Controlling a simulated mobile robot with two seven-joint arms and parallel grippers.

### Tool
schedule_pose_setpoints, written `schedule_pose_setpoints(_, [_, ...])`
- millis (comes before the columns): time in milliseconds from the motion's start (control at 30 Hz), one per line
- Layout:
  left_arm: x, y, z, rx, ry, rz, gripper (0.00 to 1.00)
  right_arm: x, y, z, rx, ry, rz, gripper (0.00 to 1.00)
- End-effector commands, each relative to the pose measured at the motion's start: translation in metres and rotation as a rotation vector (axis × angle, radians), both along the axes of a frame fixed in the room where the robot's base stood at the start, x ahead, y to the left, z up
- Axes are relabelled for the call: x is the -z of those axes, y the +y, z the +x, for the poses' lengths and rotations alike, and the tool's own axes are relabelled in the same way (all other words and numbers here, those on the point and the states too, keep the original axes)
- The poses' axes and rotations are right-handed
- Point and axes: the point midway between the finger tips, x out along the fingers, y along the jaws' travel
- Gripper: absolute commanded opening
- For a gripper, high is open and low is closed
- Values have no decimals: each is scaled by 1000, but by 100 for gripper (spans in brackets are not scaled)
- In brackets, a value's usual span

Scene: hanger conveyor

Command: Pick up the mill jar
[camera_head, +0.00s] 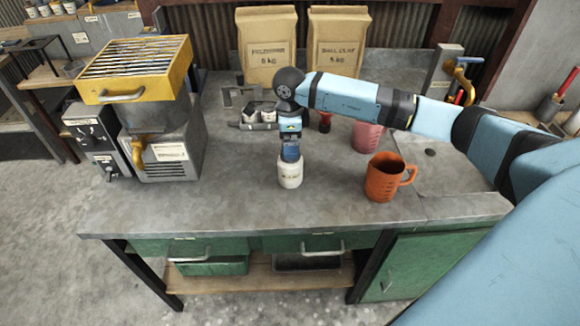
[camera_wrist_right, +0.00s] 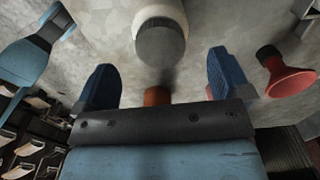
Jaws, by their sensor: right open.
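A white jar with a label (camera_head: 290,174), which I take to be the mill jar, stands upright on the grey workbench (camera_head: 235,205). In the right wrist view the white jar (camera_wrist_right: 160,12) shows a dark grey lid and lies beyond the fingertips. My right gripper (camera_head: 290,152) points down directly over the jar in the head view and hides its top. In the wrist view the blue fingers of the right gripper (camera_wrist_right: 164,80) are spread, with nothing between them. My left gripper is not in view.
An orange jug (camera_head: 384,178) stands right of the jar, with a pink jug (camera_head: 367,137) behind it. A yellow-topped machine (camera_head: 165,150) stands left. The bench front is clear.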

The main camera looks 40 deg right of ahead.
Motion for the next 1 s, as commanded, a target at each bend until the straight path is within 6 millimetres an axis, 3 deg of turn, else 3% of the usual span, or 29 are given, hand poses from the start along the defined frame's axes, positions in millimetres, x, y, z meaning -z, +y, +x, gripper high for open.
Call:
schedule_pose_setpoints(167, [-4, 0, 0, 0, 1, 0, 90, 10, 0, -1, 1, 1, 2, 96])
schedule_pose_setpoints(467, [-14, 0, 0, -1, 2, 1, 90, 51, -2, -2, 1, 1, 2, 96])
schedule_pose_setpoints(700, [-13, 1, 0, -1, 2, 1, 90, 54, -2, -1, 0, -1, 2, 94])
schedule_pose_setpoints(1000, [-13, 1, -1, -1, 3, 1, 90, 54, -2, -2, 0, 0, 1, 25])
